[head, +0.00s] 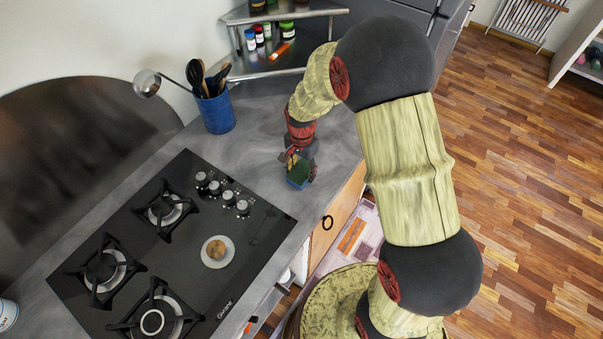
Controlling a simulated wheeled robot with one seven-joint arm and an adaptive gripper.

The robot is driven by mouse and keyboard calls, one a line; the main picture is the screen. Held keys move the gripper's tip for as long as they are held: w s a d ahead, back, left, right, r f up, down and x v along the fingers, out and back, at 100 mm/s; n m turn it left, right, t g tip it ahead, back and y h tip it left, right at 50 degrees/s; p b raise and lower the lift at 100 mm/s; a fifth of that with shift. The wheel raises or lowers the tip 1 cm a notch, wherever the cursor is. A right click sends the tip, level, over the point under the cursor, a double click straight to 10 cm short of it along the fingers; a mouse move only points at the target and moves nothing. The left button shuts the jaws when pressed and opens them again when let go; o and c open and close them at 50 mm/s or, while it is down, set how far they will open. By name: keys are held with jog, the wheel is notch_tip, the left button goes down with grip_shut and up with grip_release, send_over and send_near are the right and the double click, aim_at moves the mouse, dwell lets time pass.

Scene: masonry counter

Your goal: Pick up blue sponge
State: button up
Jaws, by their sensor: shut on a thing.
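The blue sponge (297,183) has a dark green top and a blue lower part. It is at the end of my arm, over the grey counter to the right of the cooktop's far corner. My gripper (300,168) is shut on the sponge from above. Part of the sponge is hidden by the fingers. I cannot tell whether the sponge touches the counter or is held just above it.
A black gas cooktop (254,210) lies to the left, with a small round dish (229,252) on it. A blue utensil cup (216,112) with a ladle (148,84) stands behind. A corner shelf (284,70) holds jars. The counter's front edge is close on the right.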

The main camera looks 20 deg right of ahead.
jog(key=shift+r, duration=0.1)
jog(key=shift+r, duration=0.55)
jog(key=s+r, duration=0.1)
jog(key=r, duration=0.1)
jog(key=s+a+r+p, duration=0.1)
jog(key=s+r, duration=0.1)
jog(key=r, duration=0.1)
jog(key=s+r, duration=0.2)
jog(key=r, duration=0.1)
jog(key=shift+a+r+p, duration=0.2)
jog(key=shift+a+p, duration=0.1)
jog(key=shift+a, duration=0.1)
jog(key=s+a+r, duration=0.2)
jog(key=s+r, duration=0.1)
jog(key=s, duration=0.5)
jog(key=shift+s+a+r+p, duration=0.15)
jog(key=shift+a+p, duration=0.2)
jog(key=shift+a, duration=0.05)
jog(key=shift+o, duration=1)
jog(key=c, duration=0.5)
jog(key=shift+a, duration=0.1)
